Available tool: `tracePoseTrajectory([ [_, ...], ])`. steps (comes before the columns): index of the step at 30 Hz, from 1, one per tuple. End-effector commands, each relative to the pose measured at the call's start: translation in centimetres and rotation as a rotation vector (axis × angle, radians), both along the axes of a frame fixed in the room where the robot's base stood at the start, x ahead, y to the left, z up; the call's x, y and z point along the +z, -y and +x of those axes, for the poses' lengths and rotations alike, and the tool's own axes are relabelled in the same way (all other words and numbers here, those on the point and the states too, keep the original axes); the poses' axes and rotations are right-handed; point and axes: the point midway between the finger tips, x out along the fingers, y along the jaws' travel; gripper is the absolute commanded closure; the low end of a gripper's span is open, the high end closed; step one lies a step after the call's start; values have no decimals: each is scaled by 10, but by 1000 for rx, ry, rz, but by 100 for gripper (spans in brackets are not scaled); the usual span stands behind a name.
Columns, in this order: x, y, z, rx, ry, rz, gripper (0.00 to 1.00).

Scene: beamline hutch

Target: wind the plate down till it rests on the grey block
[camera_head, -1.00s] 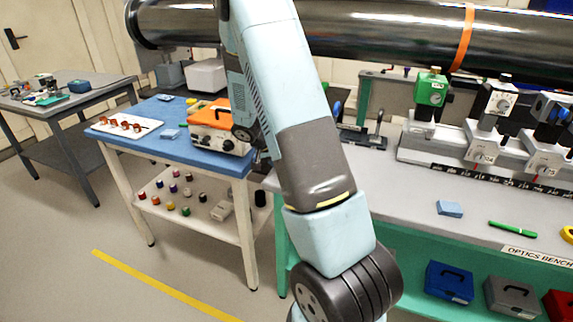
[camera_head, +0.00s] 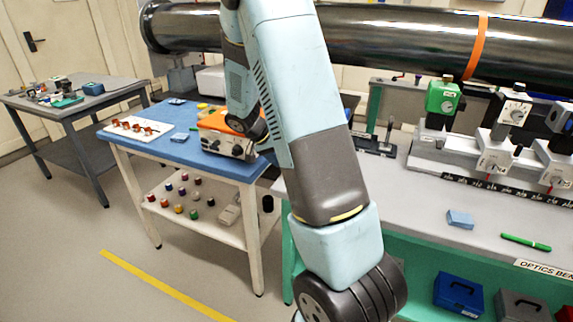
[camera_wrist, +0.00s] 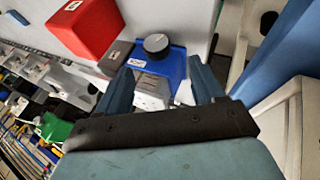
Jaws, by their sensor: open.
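In the wrist view my gripper (camera_wrist: 160,72) is open, its two dark blue fingers apart. A pale grey part (camera_wrist: 150,90) lies lower between the fingers. A small grey block-like thing (camera_wrist: 115,58) stands left of the blue body, beside a red box (camera_wrist: 85,28). I cannot tell which part is the plate, nor any gap between plate and block. In the head view my arm hides the gripper.
In the head view a blue-topped table (camera_head: 235,168) holds an orange-topped device (camera_head: 222,145). The optics bench (camera_head: 405,190) stands right, with a rail of mounts (camera_head: 493,155). A large dark pipe (camera_head: 400,35) crosses above. Boxes (camera_head: 458,292) stand under the bench.

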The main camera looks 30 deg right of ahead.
Motion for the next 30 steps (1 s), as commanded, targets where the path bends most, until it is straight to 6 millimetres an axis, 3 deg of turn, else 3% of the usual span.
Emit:
tracePoseTrajectory([
  [18,15,-5,-3,2,4,11,32],
  [23,42,-15,-15,38,16,64,32],
  [30,100,-39,-51,144,44,179,32],
])
